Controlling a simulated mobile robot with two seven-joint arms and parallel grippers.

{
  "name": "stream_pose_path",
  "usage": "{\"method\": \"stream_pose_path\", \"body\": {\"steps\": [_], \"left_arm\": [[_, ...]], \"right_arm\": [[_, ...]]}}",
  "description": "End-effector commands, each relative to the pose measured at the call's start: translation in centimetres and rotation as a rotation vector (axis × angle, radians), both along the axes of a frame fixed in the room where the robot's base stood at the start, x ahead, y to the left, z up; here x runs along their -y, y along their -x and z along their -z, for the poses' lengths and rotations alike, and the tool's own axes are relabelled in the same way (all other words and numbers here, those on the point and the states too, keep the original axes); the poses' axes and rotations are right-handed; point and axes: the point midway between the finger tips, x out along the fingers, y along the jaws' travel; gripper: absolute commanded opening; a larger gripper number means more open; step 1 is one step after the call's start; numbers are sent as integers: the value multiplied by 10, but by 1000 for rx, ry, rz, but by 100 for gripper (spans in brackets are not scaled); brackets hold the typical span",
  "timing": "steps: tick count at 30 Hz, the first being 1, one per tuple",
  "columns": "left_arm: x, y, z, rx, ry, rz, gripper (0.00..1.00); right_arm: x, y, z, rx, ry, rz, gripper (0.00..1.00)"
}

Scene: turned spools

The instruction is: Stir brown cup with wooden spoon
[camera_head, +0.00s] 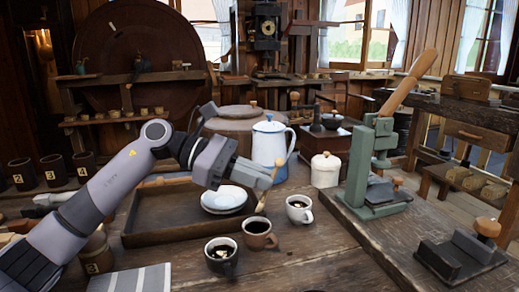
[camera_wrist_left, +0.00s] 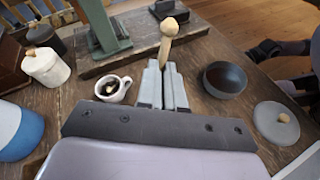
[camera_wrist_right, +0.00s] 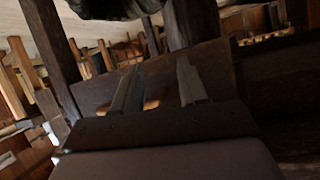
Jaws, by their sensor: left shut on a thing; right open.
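The brown cup (camera_head: 259,241), filled with dark liquid, stands upright on the wooden table between a black cup (camera_head: 221,262) and a white cup (camera_head: 300,214). My left gripper (camera_head: 268,176) is above and just behind the brown cup, shut on the wooden spoon (camera_head: 262,202). The spoon slants down toward the brown cup's mouth; I cannot tell whether its lower end is in the liquid. In the left wrist view the spoon (camera_wrist_left: 168,40) sticks out between the fingertips, and the brown cup is not visible. My right gripper (camera_wrist_right: 158,85) is open and empty, seen only in its wrist view.
A wooden tray (camera_head: 160,232) with stacked white saucers (camera_head: 224,198) lies behind the cups. A white-blue pot (camera_head: 269,148) and a lidded white jar (camera_head: 325,170) stand farther back. A green press (camera_head: 372,165) is at right. The left wrist view shows a dark bowl (camera_wrist_left: 225,79).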

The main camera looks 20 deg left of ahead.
Motion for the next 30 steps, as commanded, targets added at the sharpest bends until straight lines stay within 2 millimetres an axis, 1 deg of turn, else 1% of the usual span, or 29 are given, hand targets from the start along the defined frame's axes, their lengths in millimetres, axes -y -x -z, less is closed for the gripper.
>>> {"method": "stream_pose_path", "body": {"steps": [1, 11, 14, 27, 30], "left_arm": [[-1, 0, 55, 0, 0, 0, 0], [-1, 0, 55, 0, 0, 0, 0], [-1, 0, 52, 0, 0, 0, 0], [-1, 0, 18, 1, 0, 1, 0], [-1, 0, 13, 0, 0, 1, 0]], "right_arm": [[-1, -1, 55, 0, -1, 0, 43], [-1, 0, 55, -2, -2, -1, 43], [-1, 0, 53, -1, -1, -1, 43], [0, 0, 29, 1, 2, -1, 43], [0, 0, 26, 1, 2, -1, 43]]}}
